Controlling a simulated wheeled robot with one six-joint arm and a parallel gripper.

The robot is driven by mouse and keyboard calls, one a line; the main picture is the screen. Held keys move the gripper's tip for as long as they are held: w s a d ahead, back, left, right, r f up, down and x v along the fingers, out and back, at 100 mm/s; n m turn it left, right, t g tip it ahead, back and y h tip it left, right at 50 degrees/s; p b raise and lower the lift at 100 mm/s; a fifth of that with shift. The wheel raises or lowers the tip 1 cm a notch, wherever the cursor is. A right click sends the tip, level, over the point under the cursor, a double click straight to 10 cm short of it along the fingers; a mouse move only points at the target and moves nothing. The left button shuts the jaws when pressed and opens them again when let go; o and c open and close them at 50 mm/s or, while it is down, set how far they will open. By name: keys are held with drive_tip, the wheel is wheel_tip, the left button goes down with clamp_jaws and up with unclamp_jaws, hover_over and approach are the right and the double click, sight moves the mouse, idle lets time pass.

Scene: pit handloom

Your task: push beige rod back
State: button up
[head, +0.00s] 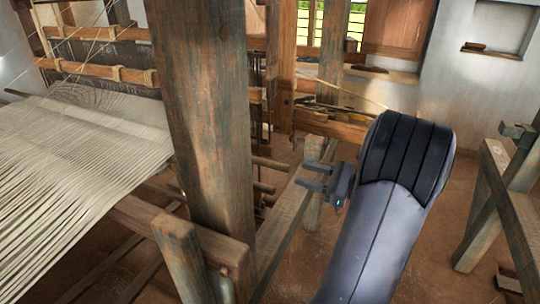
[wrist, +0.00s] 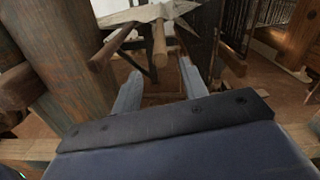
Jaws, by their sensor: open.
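My gripper (head: 304,176) is open and empty, to the right of the thick wooden post, with its fingers pointing left. In the wrist view its two fingers (wrist: 160,84) stand apart. A beige rod (wrist: 159,42) points its near end toward the camera, ahead of the gap between the fingers and apart from them. Its far end runs under the pale cloth and is hidden. In the head view, short rod ends (head: 270,163) stick out right of the post toward my gripper; I cannot tell which is the beige one.
The thick post (head: 205,110) stands left of my gripper. A low wooden beam (head: 290,215) runs beneath it. In the wrist view, brown rods flank the beige one at left (wrist: 112,47) and right (wrist: 232,62). White warp threads (head: 70,160) spread at left. A bench (head: 505,190) stands at right.

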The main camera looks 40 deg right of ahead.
sight(271, 164)
drive_tip(key=p+x, duration=0.1)
drive_tip(key=x, duration=0.9)
drive_tip(key=shift+w+a+r+p, duration=0.1)
drive_tip(key=shift+w+a+p, duration=0.1)
drive_tip(key=shift+w+p, duration=0.15)
drive_tip(key=shift+c, duration=0.4)
clamp_jaws()
drive_tip(key=shift+s, duration=0.1)
